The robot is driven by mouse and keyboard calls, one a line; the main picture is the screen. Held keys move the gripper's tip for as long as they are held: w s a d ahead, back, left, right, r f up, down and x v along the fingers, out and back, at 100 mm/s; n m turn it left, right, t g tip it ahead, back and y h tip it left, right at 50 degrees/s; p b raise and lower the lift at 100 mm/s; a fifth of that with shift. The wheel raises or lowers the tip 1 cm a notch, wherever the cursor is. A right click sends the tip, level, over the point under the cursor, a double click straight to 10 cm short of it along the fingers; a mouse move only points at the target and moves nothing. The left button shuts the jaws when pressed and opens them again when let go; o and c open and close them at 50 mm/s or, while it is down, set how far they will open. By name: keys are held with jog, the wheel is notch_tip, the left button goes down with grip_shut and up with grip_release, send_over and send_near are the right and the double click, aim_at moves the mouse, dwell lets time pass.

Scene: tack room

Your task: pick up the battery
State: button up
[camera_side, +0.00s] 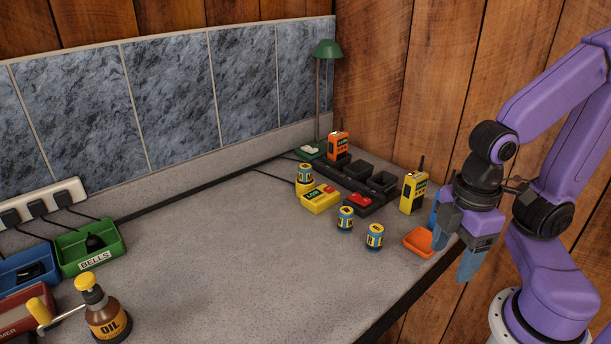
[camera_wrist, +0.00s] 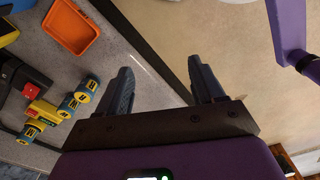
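Several batteries, small blue cylinders with yellow bands, are on the bench. In the side view one battery (camera_side: 345,219) stands upright, another battery (camera_side: 375,236) stands nearer the front edge, and a third (camera_side: 305,173) stands on or in a yellow base. Two batteries (camera_wrist: 86,90) (camera_wrist: 68,107) show close together at the left of the wrist view. My gripper (camera_side: 453,264) is right of them, by the bench's front edge, fingers pointing down. In the wrist view my gripper (camera_wrist: 160,65) is open, with nothing between the fingers.
An orange tray (camera_side: 418,242) lies between the batteries and my gripper. A yellow radio (camera_side: 413,191), a black charger rack (camera_side: 357,174) and a yellow tester (camera_side: 320,199) stand behind. An oil bottle (camera_side: 104,312) is front left. The bench middle is clear.

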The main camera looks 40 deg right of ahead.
jog(key=w+a+r+m, duration=0.2)
jog(key=w+a+m, duration=0.15)
jog(key=w, duration=0.25)
jog(key=w+a+r+m, duration=0.2)
jog(key=w+r+m, duration=0.1)
jog(key=w+m, duration=0.15)
notch_tip(320, 180, up, 8)
jog(key=f+m, duration=0.1)
jog(key=m, duration=2.4)
send_over(305, 166)
notch_tip(305, 166, down, 16)
jog(key=shift+f, duration=0.2)
jog(key=c, duration=1.2)
grip_shut()
jog(key=shift+r, duration=0.15)
